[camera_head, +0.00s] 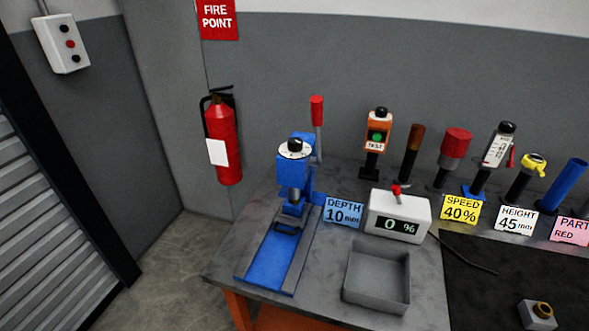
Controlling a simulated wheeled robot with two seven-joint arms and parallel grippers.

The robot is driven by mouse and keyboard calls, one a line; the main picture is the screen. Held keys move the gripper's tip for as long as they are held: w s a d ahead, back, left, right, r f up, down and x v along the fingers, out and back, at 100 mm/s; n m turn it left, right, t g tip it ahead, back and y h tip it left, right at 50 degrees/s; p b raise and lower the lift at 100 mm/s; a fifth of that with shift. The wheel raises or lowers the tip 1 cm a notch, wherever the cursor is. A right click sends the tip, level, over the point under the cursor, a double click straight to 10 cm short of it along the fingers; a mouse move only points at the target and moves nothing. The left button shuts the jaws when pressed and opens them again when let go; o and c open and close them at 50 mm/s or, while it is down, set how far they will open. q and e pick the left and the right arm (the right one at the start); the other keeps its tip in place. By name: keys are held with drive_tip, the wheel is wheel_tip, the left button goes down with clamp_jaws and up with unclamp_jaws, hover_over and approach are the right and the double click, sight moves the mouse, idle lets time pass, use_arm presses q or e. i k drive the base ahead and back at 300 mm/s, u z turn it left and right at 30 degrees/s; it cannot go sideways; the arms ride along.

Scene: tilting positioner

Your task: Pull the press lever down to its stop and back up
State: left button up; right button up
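The blue press (293,175) stands at the left end of the grey workbench, with a white dial and black knob on top. Its lever (318,135) stands upright at the right rear of the press and has a red grip at its top end. A blue base plate (267,263) with dark side rails runs forward from the press. Neither of my grippers shows in the head view, and nothing touches the lever.
A display box (398,215) reading 0 % stands right of the press, behind an empty grey tray (377,277). A blue DEPTH 10 mm sign (343,212) is close beside the press. Several tools on stands line the back edge. A dark mat (510,275) covers the right side.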

sight(315, 101)
drive_tip(key=u, duration=1.3)
drive_tip(key=k, duration=0.75)
drive_tip(key=z, duration=0.05)
